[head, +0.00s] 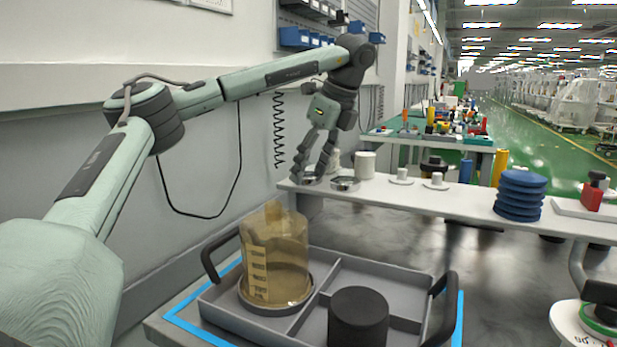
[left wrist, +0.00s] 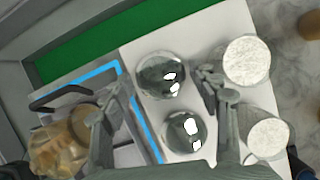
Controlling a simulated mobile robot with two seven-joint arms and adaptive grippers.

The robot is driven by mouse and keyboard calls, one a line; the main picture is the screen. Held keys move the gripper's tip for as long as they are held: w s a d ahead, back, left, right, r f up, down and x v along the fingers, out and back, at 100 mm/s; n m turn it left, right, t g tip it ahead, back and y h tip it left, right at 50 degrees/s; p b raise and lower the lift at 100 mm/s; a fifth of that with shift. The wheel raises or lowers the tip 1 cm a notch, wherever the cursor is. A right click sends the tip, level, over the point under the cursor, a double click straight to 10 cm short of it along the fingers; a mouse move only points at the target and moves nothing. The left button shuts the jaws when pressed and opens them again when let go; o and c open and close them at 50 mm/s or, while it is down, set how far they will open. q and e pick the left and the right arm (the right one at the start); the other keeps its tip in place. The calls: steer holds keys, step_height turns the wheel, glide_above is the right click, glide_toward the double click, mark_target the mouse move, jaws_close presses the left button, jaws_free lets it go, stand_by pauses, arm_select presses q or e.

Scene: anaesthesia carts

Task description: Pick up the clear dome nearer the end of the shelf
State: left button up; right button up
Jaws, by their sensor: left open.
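Two clear domes stand side by side on the white shelf (head: 455,199). The dome nearer the shelf's left end (head: 310,179) is partly hidden by my fingers in the head view; it looks to be the upper dome in the left wrist view (left wrist: 161,77). The other dome (head: 345,184) is just right of it, and lower in the left wrist view (left wrist: 184,131). My left gripper (head: 314,172) is open and points down at the near dome. In the left wrist view its fingers (left wrist: 160,84) are spread, with the domes between them. My right gripper is out of view.
White cylinders (head: 366,165) stand close behind the domes. Small white knobbed pieces (head: 402,177) and stacked blue discs (head: 520,195) are farther right. In front, a grey tray (head: 222,314) holds an amber jar (head: 275,255) and a dark cylinder (head: 358,318). A wall is left.

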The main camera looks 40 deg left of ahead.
arm_select(q)
steer(key=c, duration=0.9)
